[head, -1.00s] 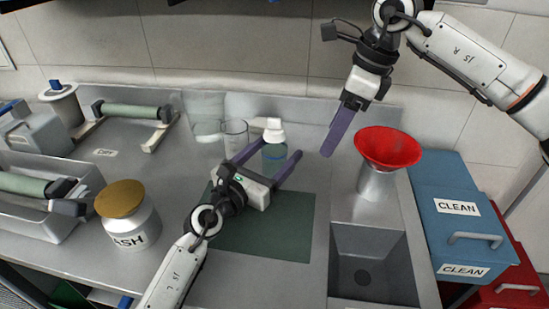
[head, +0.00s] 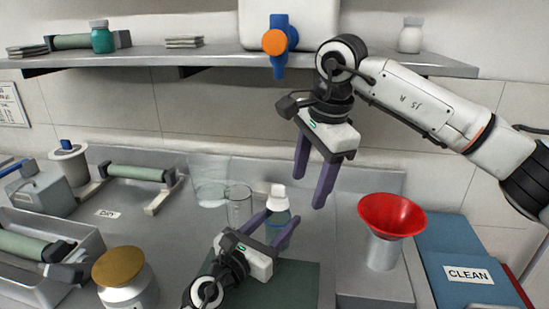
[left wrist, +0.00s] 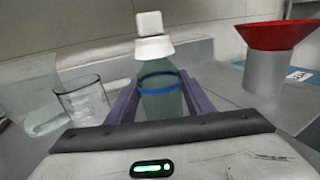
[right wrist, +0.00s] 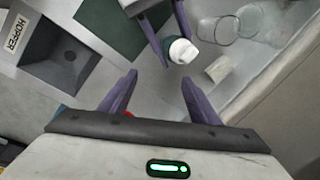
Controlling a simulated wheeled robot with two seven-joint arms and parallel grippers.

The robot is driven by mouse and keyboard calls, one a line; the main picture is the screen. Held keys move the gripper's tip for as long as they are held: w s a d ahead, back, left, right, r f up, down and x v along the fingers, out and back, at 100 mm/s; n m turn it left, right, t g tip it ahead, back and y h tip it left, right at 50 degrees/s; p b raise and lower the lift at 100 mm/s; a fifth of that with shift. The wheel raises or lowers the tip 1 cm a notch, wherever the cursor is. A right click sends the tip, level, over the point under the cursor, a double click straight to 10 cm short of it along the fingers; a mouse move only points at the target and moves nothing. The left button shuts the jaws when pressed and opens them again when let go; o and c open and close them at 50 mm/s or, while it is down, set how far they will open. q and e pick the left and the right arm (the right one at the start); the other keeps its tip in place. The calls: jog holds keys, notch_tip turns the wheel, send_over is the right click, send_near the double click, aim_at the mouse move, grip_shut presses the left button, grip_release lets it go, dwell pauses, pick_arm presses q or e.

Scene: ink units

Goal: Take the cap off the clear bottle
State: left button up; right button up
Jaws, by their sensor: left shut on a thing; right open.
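The clear bottle (head: 281,229) stands upright at the back of the counter, with a blue band in the left wrist view (left wrist: 160,98). Its white cap (head: 278,204) is on top; the right wrist view shows it from above (right wrist: 183,51). My left gripper (head: 270,231) is shut on the bottle's body from the front, below the cap. My right gripper (head: 312,189) is open and empty, pointing down, above and right of the bottle. In its own view the cap lies beyond its fingertips (right wrist: 157,82).
Clear glass vessels (head: 238,205) stand left of the bottle, close to the left gripper. A small pale block (right wrist: 219,68) is near the cap in the right wrist view. A red funnel (head: 393,216) stands to the right. A shelf (head: 215,56) runs above.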

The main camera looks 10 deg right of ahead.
aim_at(278, 186)
jog(key=a+r+n+t+h, duration=0.25)
jog(key=a+r+n, duration=0.4)
jog(key=n, duration=0.45)
jog(key=shift+g, duration=0.45)
jog(key=x, duration=0.8)
jog(key=w+x, duration=0.1)
jog(key=x, duration=0.3)
jog(key=shift+a+f, duration=0.1)
jog(key=shift+a, duration=0.05)
jog(key=shift+c, duration=0.4)
jog(key=c, duration=1.2)
jog(key=shift+r, duration=0.3)
jog(key=shift+r, duration=0.85)
jog(key=shift+c, duration=0.2)
